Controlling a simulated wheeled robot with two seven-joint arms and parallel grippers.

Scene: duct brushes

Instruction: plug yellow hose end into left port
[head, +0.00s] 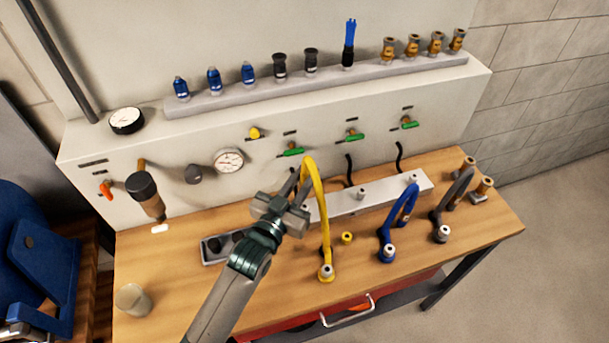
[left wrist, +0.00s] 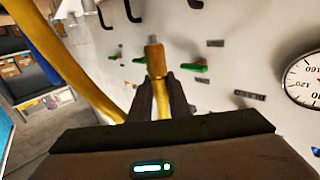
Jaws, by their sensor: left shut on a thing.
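A yellow hose (head: 325,220) rises from its fitting on the bench front and arches over to my left gripper (head: 292,185). In the left wrist view, the fingers of my left gripper (left wrist: 160,95) are shut on the yellow hose just behind its metal-tipped end (left wrist: 155,60). The tip points away from the gripper, with free space around it. A pale bar (head: 345,204) lies on the bench behind the hose, with a middle port (head: 362,193) and a right port (head: 413,181) showing. My gripper and arm cover the bar's left part, so the left port is hidden. My right gripper is not in view.
A blue hose (head: 406,212) and a dark grey hose (head: 455,203) arch to the right. A small yellow ring (head: 346,237) lies beside the yellow hose. The panel behind carries a gauge (head: 229,161) and green handles (head: 291,151).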

